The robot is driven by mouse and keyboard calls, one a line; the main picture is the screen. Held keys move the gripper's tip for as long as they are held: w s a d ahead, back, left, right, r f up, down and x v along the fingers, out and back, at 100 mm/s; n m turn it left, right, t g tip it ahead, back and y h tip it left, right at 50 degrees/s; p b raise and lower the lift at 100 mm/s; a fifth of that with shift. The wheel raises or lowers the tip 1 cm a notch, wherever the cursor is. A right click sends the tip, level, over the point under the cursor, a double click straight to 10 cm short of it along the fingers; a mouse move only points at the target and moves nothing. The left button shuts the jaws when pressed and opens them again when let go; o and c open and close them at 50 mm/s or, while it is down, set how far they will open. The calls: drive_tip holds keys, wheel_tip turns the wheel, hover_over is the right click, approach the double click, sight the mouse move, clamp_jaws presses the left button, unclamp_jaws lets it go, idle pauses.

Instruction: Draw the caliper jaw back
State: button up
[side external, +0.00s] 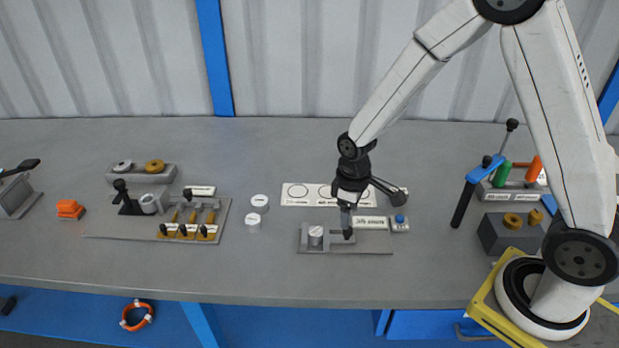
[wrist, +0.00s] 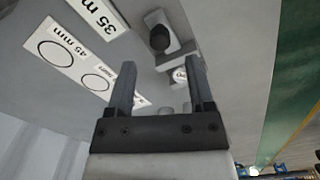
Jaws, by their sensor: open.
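The caliper (side external: 375,246) is a grey flat fixture with raised jaws near the middle of the bench. A pale cylinder (side external: 316,235) stands at its left end, beside the grey jaw piece. My gripper (side external: 348,233) points down over the right part of the jaw and hides some of it. In the wrist view, my gripper (wrist: 162,62) has its two fingers apart. A grey jaw piece (wrist: 178,54) shows beyond and between the fingertips, close to the right one. I cannot tell whether either finger touches it.
A white card with circles (side external: 300,194) lies behind the caliper; its size labels show in the wrist view (wrist: 65,50). A small box with a blue button (side external: 400,223) stands just right. Two white cylinders (side external: 257,210) stand left. A dark block (side external: 508,234) stands farther right.

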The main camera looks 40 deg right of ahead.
sight(340, 234)
drive_tip(key=shift+f, duration=2.85)
drive_tip(key=shift+c, duration=0.2)
clamp_jaws()
